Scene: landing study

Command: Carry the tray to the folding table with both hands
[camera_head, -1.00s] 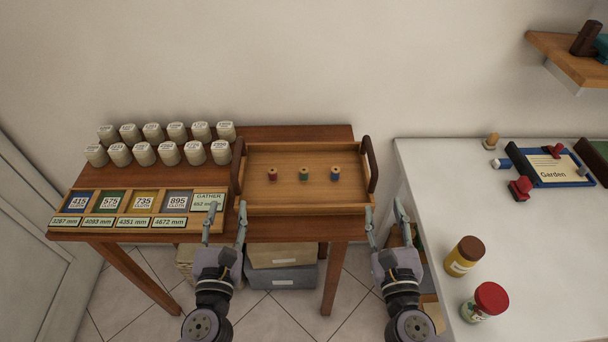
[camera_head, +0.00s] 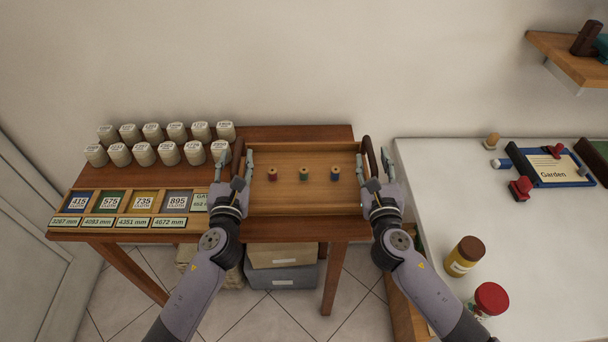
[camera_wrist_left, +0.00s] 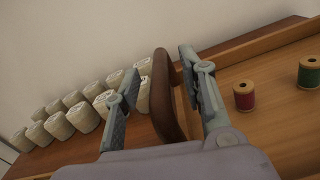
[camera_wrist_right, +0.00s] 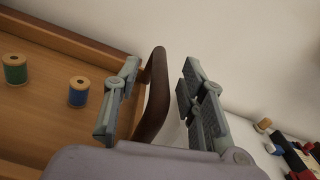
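The wooden tray (camera_head: 290,206) sits on the brown wooden table and holds red, green and blue thread spools (camera_head: 304,174). My left gripper (camera_head: 235,163) is open at the tray's left end. In the left wrist view its fingers stand on either side of the dark left handle (camera_wrist_left: 165,95), apart from it. My right gripper (camera_head: 374,166) is open at the right end. In the right wrist view the dark right handle (camera_wrist_right: 154,100) stands between its fingers, nearer the left finger. Whether that finger touches it I cannot tell. The folding table is not identifiable.
A white table (camera_head: 500,230) at the right bears jars (camera_head: 465,256) and stamps. Boxes (camera_head: 283,275) lie beneath the brown table. A wall stands behind.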

